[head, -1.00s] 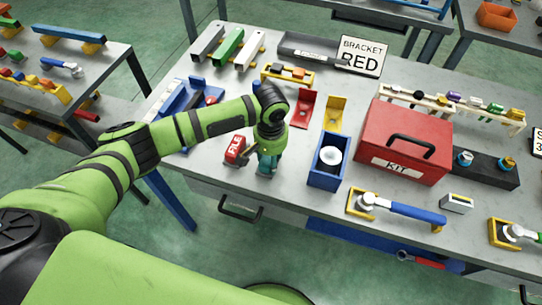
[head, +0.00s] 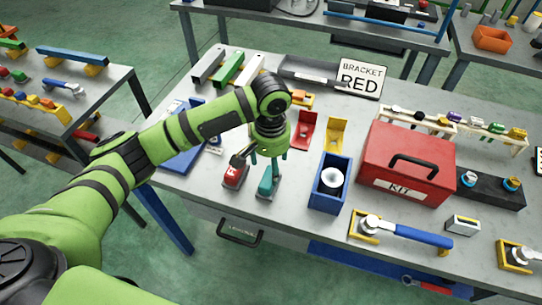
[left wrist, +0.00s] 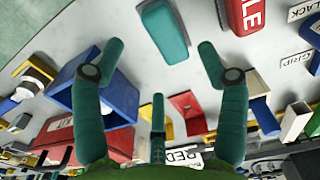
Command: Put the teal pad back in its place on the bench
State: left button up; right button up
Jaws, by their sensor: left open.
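The teal pad (head: 268,184) sits on the bench near its front edge, just right of the red pad marked FILE (head: 234,173). In the left wrist view the teal pad (left wrist: 165,31) lies beyond my spread fingertips, with clear space around it. My left gripper (head: 267,157) is open and empty, pointing down just above the teal pad. Its fingers (left wrist: 150,65) stand wide apart in the left wrist view and grip nothing. The red pad also shows in the left wrist view (left wrist: 242,14). My right gripper is not in view.
A blue open box (head: 329,187) holding a white round thing stands right of the teal pad. The red KIT case (head: 404,163) is farther right. Red (head: 306,130) and yellow (head: 336,135) brackets stand behind. My left arm covers part of the bench's left side.

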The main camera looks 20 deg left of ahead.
pick_arm(q)
jog(key=shift+r+b, duration=0.3)
jog(key=shift+r, duration=1.85)
